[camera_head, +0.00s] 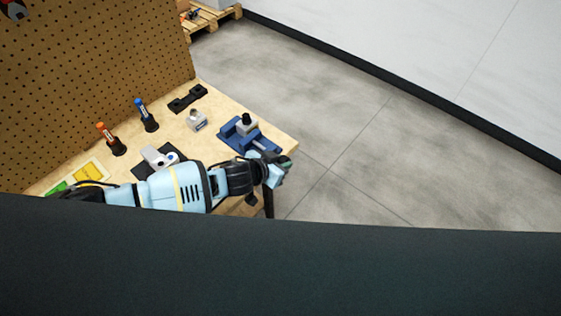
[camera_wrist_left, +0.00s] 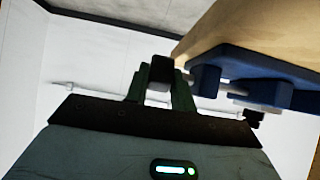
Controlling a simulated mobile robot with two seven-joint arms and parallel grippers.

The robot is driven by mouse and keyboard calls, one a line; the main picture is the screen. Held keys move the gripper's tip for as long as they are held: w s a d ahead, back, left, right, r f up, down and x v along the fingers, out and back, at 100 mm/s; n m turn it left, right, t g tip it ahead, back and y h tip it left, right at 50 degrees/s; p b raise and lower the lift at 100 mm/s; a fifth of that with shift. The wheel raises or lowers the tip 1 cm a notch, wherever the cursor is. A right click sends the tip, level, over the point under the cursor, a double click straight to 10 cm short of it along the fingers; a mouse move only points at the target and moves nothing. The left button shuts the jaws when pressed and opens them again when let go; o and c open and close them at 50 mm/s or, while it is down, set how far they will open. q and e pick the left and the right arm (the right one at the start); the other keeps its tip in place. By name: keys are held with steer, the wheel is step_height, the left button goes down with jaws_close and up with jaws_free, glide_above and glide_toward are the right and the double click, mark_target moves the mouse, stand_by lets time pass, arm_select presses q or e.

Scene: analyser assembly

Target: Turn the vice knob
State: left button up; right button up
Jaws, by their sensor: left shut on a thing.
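The blue vice (camera_head: 238,136) sits at the right corner of the wooden table, with a grey part topped by a black piece (camera_head: 246,119) in its jaws. My left gripper (camera_head: 286,162) reaches past the table edge to the near end of the vice screw. In the left wrist view, the blue vice (camera_wrist_left: 265,92) appears at the right below the table top. There my left gripper's green fingers (camera_wrist_left: 160,80) are closed on the dark vice knob (camera_wrist_left: 159,69), with the metal screw running right towards the vice. The fingers hide part of the knob. My right gripper is out of view.
On the table (camera_head: 215,100) stand an orange-topped tool (camera_head: 110,138), a blue-topped tool (camera_head: 146,115), a black bracket (camera_head: 187,98), a small grey part (camera_head: 196,120) and a white device (camera_head: 158,157). A pegboard (camera_head: 90,80) rises behind. The floor to the right is clear.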

arm_select(q)
steer(key=shift+w+r, duration=0.1)
steer(key=shift+w, duration=0.05)
steer(key=o, duration=0.7)
steer(key=shift+v, duration=3.95)
